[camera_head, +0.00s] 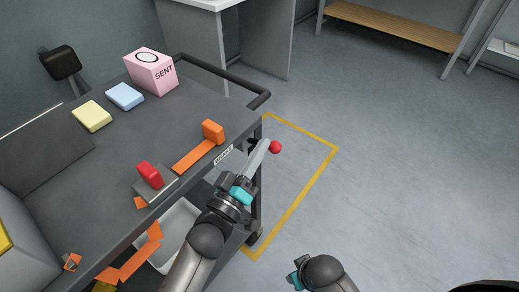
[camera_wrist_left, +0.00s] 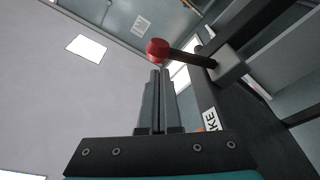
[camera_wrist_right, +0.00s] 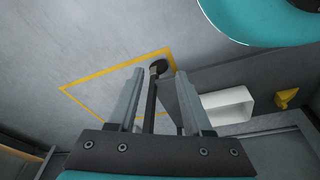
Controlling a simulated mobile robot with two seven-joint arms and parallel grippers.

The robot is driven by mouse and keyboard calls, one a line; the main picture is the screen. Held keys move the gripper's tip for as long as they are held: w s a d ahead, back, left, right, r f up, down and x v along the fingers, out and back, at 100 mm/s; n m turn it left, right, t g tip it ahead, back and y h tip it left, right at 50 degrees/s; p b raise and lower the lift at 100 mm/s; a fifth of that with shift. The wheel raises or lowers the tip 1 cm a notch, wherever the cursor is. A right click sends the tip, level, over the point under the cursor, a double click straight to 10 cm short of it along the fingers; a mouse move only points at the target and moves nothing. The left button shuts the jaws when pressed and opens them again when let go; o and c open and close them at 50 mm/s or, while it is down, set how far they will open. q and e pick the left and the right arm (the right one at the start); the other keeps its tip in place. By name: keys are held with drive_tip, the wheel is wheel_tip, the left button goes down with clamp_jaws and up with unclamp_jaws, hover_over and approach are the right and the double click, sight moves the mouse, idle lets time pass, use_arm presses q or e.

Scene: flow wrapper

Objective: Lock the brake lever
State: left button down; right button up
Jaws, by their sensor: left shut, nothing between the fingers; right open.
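The brake lever's red ball knob (camera_head: 275,147) sticks out past the cart's right edge, beside the BRAKE label (camera_head: 223,154). In the left wrist view the red knob (camera_wrist_left: 157,49) sits on a dark rod (camera_wrist_left: 190,58) that runs to a grey block on the cart frame. My left gripper (camera_head: 264,144) is shut and empty, its fingertips close to the knob. In the left wrist view the closed fingertips (camera_wrist_left: 160,72) lie just below the knob; I cannot tell whether they touch. My right gripper (camera_wrist_right: 160,72) is open and empty, pointing toward the floor and a cart leg.
The grey cart top (camera_head: 195,108) carries a pink SENT box (camera_head: 151,71), a yellow block (camera_head: 92,116), a blue block (camera_head: 125,96), an orange block (camera_head: 213,132) and a red block (camera_head: 150,174). A yellow floor outline (camera_head: 305,200) surrounds clear floor right of the cart.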

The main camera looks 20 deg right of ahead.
use_arm(q)
drive_tip(key=shift+s+f+m, duration=0.1)
drive_tip(key=shift+f+m, duration=0.1)
drive_tip(key=shift+m, duration=0.1)
